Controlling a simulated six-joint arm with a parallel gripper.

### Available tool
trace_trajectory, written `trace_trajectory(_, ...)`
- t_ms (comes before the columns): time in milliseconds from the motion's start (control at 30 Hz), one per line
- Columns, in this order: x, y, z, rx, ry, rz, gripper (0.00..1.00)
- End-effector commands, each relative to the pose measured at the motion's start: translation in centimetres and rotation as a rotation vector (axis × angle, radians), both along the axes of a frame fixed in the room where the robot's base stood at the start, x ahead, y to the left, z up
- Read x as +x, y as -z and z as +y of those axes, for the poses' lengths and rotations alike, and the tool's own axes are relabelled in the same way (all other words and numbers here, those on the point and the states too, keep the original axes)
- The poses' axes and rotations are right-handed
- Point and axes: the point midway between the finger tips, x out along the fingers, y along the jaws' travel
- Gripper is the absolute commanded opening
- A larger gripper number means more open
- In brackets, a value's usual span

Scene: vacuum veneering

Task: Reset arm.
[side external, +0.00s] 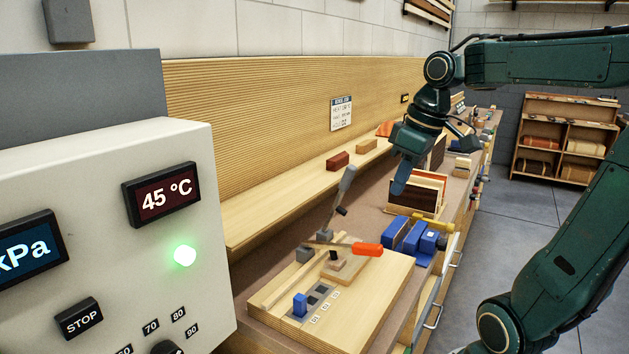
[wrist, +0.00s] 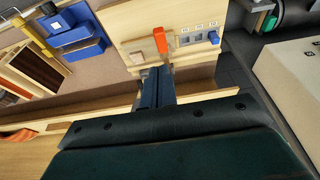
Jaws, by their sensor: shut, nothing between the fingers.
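My green arm reaches in from the right in the side external view. My gripper (side external: 400,184) hangs above the bench, pointing down, with its fingers together and nothing between them. In the wrist view my gripper (wrist: 155,72) shows its closed blue-grey fingers over the back part of the bench. The fingers are apart from the wooden board (side external: 385,285) and from the veneer rack (side external: 415,193) in the side external view. An orange-handled tool (side external: 367,249) lies on the board; it also shows in the wrist view (wrist: 160,40).
A control box (side external: 100,220) reading 45 °C with a lit green lamp fills the left foreground. A lever (side external: 343,185) rises near the board. Blue blocks (side external: 410,235) sit beside the board. Red and tan blocks (side external: 338,161) lie on the back ledge.

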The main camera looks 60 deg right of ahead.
Motion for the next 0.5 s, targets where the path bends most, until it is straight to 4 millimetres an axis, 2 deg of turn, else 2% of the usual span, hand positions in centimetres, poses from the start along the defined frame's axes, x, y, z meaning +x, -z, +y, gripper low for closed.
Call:
trace_trajectory(267, 0.0, 0.3, 1.7, -0.004, -0.003, -0.017, 0.00)
trace_trajectory(500, -0.6, 1.2, 5.4, -0.012, -0.005, -0.061, 0.00)
